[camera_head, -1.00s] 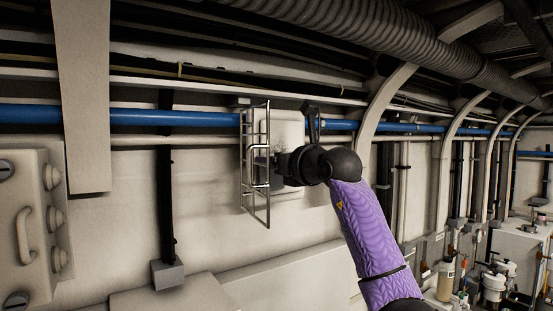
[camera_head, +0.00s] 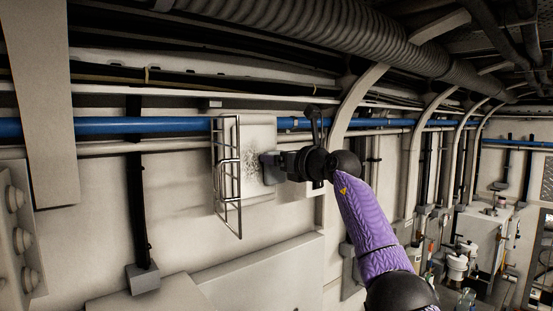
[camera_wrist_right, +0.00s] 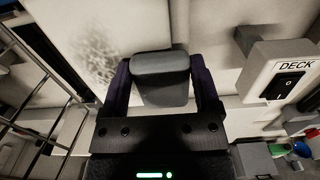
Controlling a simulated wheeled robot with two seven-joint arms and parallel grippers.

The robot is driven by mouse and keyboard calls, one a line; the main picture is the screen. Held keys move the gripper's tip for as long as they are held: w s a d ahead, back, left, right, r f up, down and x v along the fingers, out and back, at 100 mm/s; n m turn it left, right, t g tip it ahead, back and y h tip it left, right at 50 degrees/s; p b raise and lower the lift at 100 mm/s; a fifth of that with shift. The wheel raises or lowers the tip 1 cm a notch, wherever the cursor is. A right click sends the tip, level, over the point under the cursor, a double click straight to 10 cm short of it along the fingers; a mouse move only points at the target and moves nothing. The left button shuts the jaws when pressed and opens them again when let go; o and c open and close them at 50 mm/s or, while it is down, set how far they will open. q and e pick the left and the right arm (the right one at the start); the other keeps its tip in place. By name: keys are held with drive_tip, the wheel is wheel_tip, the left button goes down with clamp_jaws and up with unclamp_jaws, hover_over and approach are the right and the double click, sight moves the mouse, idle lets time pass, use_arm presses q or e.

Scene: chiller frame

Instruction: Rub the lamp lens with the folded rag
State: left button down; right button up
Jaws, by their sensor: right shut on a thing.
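The lamp lens (camera_head: 250,140) is a pale rectangular panel on the wall, with a dark speckled smudge on its face. The smudged panel also shows at upper left in the right wrist view (camera_wrist_right: 85,45). A wire guard (camera_head: 228,200) stands swung out at its left side. My right gripper (camera_head: 277,167) is at the lens's right part, right of the smudge. It is shut on the folded rag (camera_wrist_right: 160,66), a grey padded block between the two fingers. The rag is close to the panel; I cannot tell whether they touch. My left gripper is out of view.
A blue pipe (camera_head: 160,125) runs along the wall behind the lamp. A switch box labelled DECK (camera_wrist_right: 285,80) is at right in the wrist view. A ribbed duct (camera_head: 330,35) runs overhead. Bottles and valves crowd the lower right.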

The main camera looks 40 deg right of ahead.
sight(256, 144)
drive_tip(key=shift+a+r, duration=0.1)
drive_tip(key=shift+r, duration=0.4)
drive_tip(key=shift+w+a+f+b, duration=0.1)
drive_tip(key=shift+a+f+b, duration=0.05)
drive_tip(key=shift+a+b, duration=0.15)
drive_tip(key=a+b, duration=0.1)
drive_tip(key=a, duration=0.2)
drive_tip(key=shift+w, duration=0.15)
drive_tip(key=shift+w+a+b, duration=0.15)
drive_tip(key=shift+a+b, duration=0.3)
drive_tip(key=shift+a, duration=0.75)
drive_tip(key=shift+w+a+b, duration=0.1)
drive_tip(key=shift+a+b, duration=0.35)
drive_tip(key=shift+a, duration=0.7)
wheel_tip(256, 144, up, 3)
drive_tip(key=shift+d+f+p, duration=0.15)
drive_tip(key=shift+f+p, duration=0.05)
drive_tip(key=shift+p, duration=1.05)
drive_tip(key=shift+d, duration=0.35)
drive_tip(key=d, duration=0.2)
drive_tip(key=d+p, duration=0.1)
drive_tip(key=shift+s+f, duration=0.15)
drive_tip(key=shift+s, duration=0.1)
drive_tip(key=shift+s+d, duration=0.15)
drive_tip(key=shift+d, duration=1)
drive_tip(key=shift+s+d, duration=0.1)
drive_tip(key=shift+d, duration=1)
